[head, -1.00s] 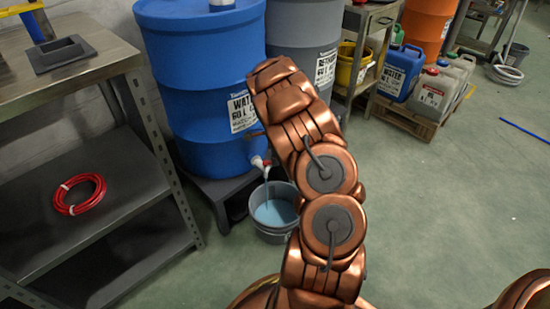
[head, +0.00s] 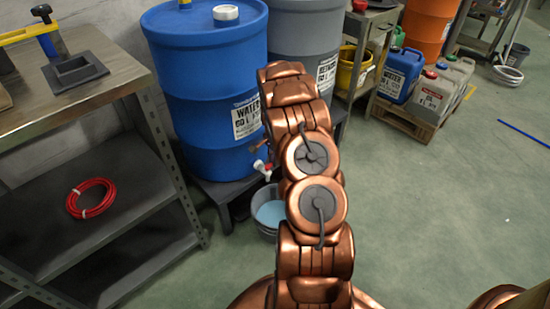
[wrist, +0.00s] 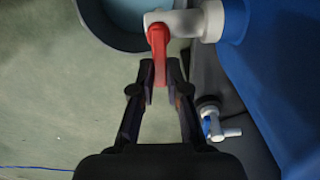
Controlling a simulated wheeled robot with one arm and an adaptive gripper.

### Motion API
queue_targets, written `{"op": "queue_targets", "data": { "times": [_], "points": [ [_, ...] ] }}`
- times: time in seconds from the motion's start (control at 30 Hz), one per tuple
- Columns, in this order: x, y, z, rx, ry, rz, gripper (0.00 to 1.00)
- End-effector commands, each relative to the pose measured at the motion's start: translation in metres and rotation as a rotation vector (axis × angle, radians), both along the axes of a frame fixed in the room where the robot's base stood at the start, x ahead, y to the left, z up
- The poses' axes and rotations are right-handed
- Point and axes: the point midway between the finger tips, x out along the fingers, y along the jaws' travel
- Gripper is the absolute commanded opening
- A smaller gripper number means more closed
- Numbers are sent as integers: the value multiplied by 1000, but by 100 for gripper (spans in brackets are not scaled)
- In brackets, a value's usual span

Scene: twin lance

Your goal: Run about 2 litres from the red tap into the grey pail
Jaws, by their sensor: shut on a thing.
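The red tap is a white spout with a red lever (head: 268,166), low on the blue water drum (head: 205,80). In the wrist view the red lever (wrist: 158,42) points down between my fingers, and my gripper (wrist: 159,72) is shut on its end. The grey pail (head: 266,233) stands on the floor below the tap with pale blue water (head: 270,213) in it; my arm hides its right side. Part of the pail (wrist: 100,32) shows at the top of the wrist view. No stream from the spout is visible. The fingers are hidden in the head view.
A second tap with a blue lever (wrist: 207,126) sits right of my gripper. A grey drum (head: 303,35) stands beside the blue one. A steel shelf (head: 120,215) with a red hose coil (head: 91,198) is at left. Open floor (head: 440,210) lies to the right.

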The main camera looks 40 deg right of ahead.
Motion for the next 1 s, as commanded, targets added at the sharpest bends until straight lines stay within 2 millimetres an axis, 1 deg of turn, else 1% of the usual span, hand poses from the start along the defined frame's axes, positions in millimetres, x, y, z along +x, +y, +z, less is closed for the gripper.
{"op": "queue_targets", "data": {
  "times": [0.2,0.67,0.7,0.9,1.0],
  "points": [
    [2,0,1,-1,0,53,0],
    [3,0,1,-1,-1,64,0],
    [3,0,1,-1,-1,64,18],
    [3,0,1,-1,0,63,39],
    [2,0,0,0,0,63,40]
  ]
}}
